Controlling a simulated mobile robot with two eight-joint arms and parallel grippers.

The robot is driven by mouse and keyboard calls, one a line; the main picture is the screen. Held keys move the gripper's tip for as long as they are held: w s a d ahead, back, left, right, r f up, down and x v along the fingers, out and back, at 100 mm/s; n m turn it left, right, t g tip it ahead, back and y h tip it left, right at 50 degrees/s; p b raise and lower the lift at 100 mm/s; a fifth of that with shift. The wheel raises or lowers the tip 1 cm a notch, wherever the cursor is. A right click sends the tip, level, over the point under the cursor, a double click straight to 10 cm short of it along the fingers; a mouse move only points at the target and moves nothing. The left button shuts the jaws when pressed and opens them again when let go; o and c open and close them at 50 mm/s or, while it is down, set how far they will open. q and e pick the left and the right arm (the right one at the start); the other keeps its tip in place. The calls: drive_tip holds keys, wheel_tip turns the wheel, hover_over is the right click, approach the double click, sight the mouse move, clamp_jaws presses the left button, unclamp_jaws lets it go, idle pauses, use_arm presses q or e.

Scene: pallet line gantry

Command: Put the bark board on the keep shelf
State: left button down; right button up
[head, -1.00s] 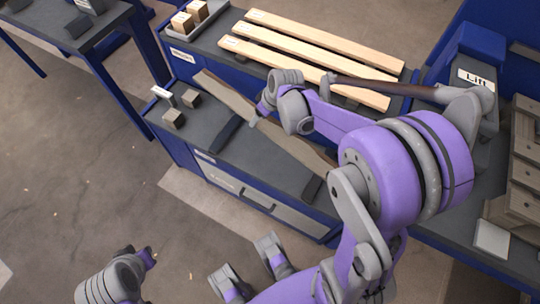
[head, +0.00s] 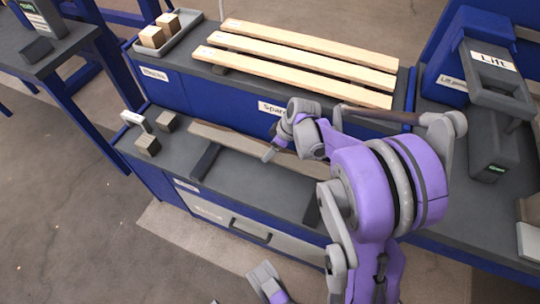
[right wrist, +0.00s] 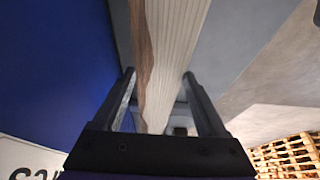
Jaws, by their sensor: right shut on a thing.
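The bark board (head: 228,137) is a long greyish plank, held lengthwise over the back of the lower dark shelf (head: 250,190). Two dark bearers lie on this shelf, a left one (head: 207,160) and a right one (head: 312,208). I cannot tell whether the board touches them. My right gripper (head: 268,154) is shut on the board, and my arm hides its right part. In the right wrist view the board (right wrist: 172,60) runs between the two fingers, with a brown bark edge on its left. The shelf's front label is too small to read.
Two small wooden blocks (head: 148,145) stand at the shelf's left end. A tray (head: 185,40) with blocks and a "Lift" box (head: 490,75) flank the planks.

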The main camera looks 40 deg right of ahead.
drive_tip(key=shift+f+b, duration=0.45)
drive_tip(key=shift+f, duration=1.1)
drive_tip(key=shift+f, duration=0.2)
drive_tip(key=o, duration=1.6)
drive_tip(key=shift+r, duration=0.15)
drive_tip(key=p+v, duration=0.4)
drive_tip(key=v, duration=0.8)
drive_tip(key=s+a+m, duration=0.1)
drive_tip(key=s+a, duration=0.3)
drive_tip(key=a, duration=0.2)
drive_tip(key=s+a+m+h, duration=0.1)
drive_tip(key=s+a+m, duration=0.1)
drive_tip(key=s+a, duration=0.3)
drive_tip(key=s+a+m+h, duration=0.1)
drive_tip(key=s+a+m, duration=0.1)
drive_tip(key=s+a, duration=0.3)
drive_tip(key=shift+s+a+r, duration=0.1)
drive_tip(key=shift+s+a, duration=0.05)
drive_tip(key=shift+a, duration=0.65)
drive_tip(key=shift+s+a+r, duration=0.1)
drive_tip(key=shift+a, duration=0.7)
